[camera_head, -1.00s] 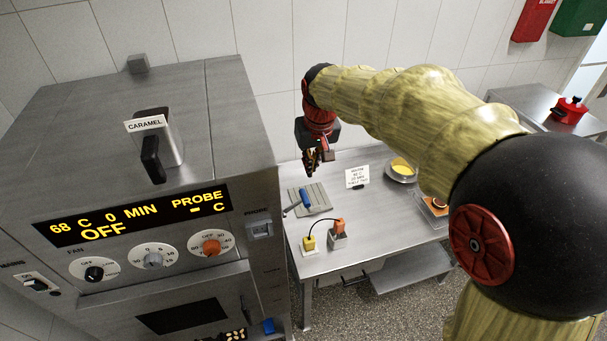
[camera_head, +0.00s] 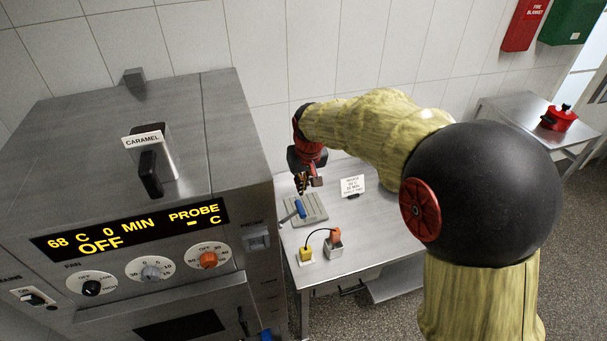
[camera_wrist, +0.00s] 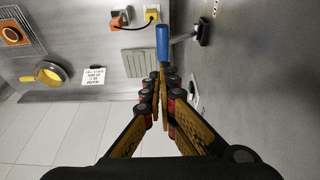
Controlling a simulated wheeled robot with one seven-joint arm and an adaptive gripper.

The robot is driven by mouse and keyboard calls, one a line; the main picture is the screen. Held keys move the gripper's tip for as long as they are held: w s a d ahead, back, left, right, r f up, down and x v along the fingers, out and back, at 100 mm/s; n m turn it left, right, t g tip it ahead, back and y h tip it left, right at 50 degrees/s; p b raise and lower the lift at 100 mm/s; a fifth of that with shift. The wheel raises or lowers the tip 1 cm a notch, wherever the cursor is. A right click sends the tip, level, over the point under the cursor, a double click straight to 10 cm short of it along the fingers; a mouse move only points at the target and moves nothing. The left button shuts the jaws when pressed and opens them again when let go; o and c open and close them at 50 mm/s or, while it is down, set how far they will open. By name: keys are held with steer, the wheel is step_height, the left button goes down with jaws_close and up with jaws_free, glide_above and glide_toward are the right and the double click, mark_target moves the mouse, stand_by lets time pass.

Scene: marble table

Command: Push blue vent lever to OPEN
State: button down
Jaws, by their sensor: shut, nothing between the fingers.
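The blue vent lever (camera_head: 300,209) is a blue cylindrical handle on a grey rod, beside the oven's right side. In the wrist view its blue handle (camera_wrist: 162,45) stands just beyond my fingertips, and the rod runs right to a dark pivot (camera_wrist: 203,31) on the oven's side wall. My gripper (camera_head: 306,184) is shut and empty, just behind the lever in the head view. In the wrist view my fingertips (camera_wrist: 163,76) are in line with the near end of the handle. I cannot tell whether they touch it. No OPEN marking is readable.
The steel table (camera_head: 370,235) bears a grey slatted plate (camera_head: 314,213), a yellow plug (camera_head: 306,254), an orange-topped block (camera_head: 335,245) and a sign (camera_head: 353,186). A pan (camera_wrist: 50,74) shows in the wrist view.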

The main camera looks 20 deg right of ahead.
mark_target(300, 203)
steer(key=shift+s+p+x, duration=0.2)
steer(key=shift+x, duration=0.8)
steer(key=shift+s+p+x, duration=0.2)
steer(key=shift+p+x, duration=0.05)
steer(key=shift+x, duration=0.8)
steer(key=shift+s+p+x, duration=0.2)
steer(key=shift+x, duration=0.8)
steer(key=shift+f, duration=0.25)
steer(key=shift+d+f+y+b, duration=0.2)
steer(key=shift+d+y+b, duration=0.1)
steer(key=shift+b, duration=0.25)
steer(key=shift+d+f+y+b, duration=0.3)
steer(key=shift+y+b, duration=0.1)
steer(key=shift+b, duration=0.35)
steer(key=d+f+m+y+b, duration=0.2)
steer(key=f+y+b, duration=0.9)
steer(key=b, duration=0.9)
steer(key=shift+d+t, duration=0.3)
steer(key=shift+d, duration=0.3)
steer(key=shift+r, duration=0.2)
steer(key=shift+r, duration=0.6)
